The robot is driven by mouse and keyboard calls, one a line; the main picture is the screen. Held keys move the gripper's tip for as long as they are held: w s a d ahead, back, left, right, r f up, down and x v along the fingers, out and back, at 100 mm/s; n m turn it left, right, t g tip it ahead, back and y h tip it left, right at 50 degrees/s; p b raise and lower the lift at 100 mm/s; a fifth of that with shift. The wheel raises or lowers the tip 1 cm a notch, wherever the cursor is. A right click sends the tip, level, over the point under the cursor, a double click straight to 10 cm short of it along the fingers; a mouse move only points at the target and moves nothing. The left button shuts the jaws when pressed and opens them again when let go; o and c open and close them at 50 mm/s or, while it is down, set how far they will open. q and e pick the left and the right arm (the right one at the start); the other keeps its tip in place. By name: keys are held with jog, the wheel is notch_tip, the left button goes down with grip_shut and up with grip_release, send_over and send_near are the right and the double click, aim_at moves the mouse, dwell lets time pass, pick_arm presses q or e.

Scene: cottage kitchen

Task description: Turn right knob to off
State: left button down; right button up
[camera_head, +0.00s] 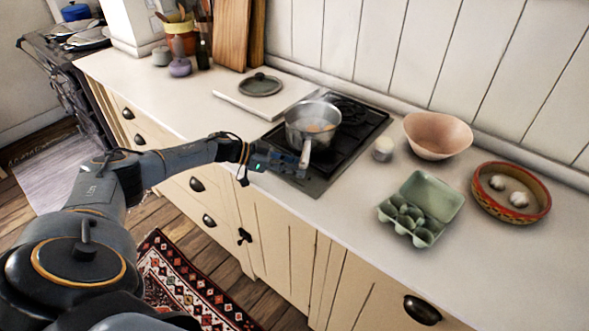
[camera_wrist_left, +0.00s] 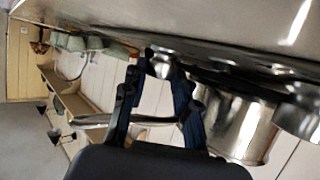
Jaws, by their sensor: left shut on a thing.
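My left gripper (camera_head: 290,163) is at the front edge of the black hob (camera_head: 352,137), beside the saucepan's handle. In the left wrist view its two dark fingers (camera_wrist_left: 158,95) stand on either side of a silver knob (camera_wrist_left: 160,66) and are shut on it. This is the knob on the egg carton's side, so the right one. Another silver knob (camera_wrist_left: 300,112) shows at the right of that view, apart from the fingers. The knob's pointer and setting cannot be made out. My right gripper is not in view.
A steel saucepan (camera_head: 304,116) stands on the hob, its handle pointing toward the front near my gripper. A small white jar (camera_head: 382,149), pink bowl (camera_head: 437,136), green egg carton (camera_head: 437,195) and red dish (camera_head: 480,191) are to the right. A lid (camera_head: 261,84) lies behind left.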

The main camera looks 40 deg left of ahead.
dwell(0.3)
pick_arm(q)
jog(key=c, duration=1)
grip_release()
jog(key=v, duration=1.2)
jog(key=shift+w, duration=0.1)
